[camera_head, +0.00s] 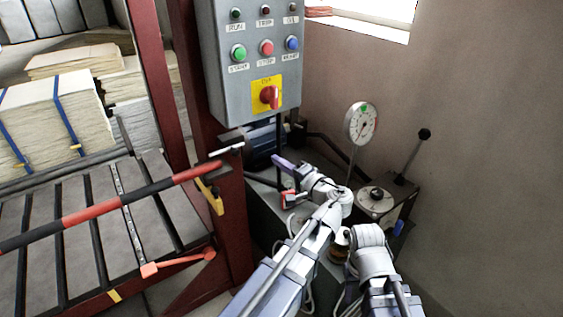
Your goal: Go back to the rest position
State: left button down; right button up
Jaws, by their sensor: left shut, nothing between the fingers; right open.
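My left arm comes up from the bottom middle. It bends back to the left at its wrist, in front of the dark machine base. My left gripper (284,163) is at the end of this wrist, below the grey control box. It is shut with nothing in it, and a small red part shows just below it. My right arm comes up from the bottom, right of the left arm, and ends in a rounded light-grey joint. I cannot make out the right gripper's fingers; they seem hidden by the arm.
The control box (230,90) with buttons and a red switch hangs on a dark red post (240,220). A dial gauge (361,123) and a black-knobbed lever (424,134) stand at right. A red-black bar (125,198) crosses the slatted bed (90,190) at left; strapped bales (50,120) lie behind. A bare wall fills the right.

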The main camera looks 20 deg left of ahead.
pick_arm(q)
jog(key=s+d+f+n+g+h, duration=0.1)
jog(key=s+d+f+g+h, duration=0.15)
jog(key=s+f+h, duration=0.35)
jog(key=s+d+f+g+h, duration=0.1)
jog(key=s+d+f+g, duration=0.2)
jog(key=f, duration=0.6)
jog(key=s+d+f+g+h, duration=0.4)
jog(key=s+d+f+h, duration=0.2)
jog(key=s+d, duration=0.45)
notch_tip(320, 180, up, 14)
jog(key=s+p, duration=0.2)
jog(key=p, duration=1.2)
jog(key=shift+h, duration=0.4)
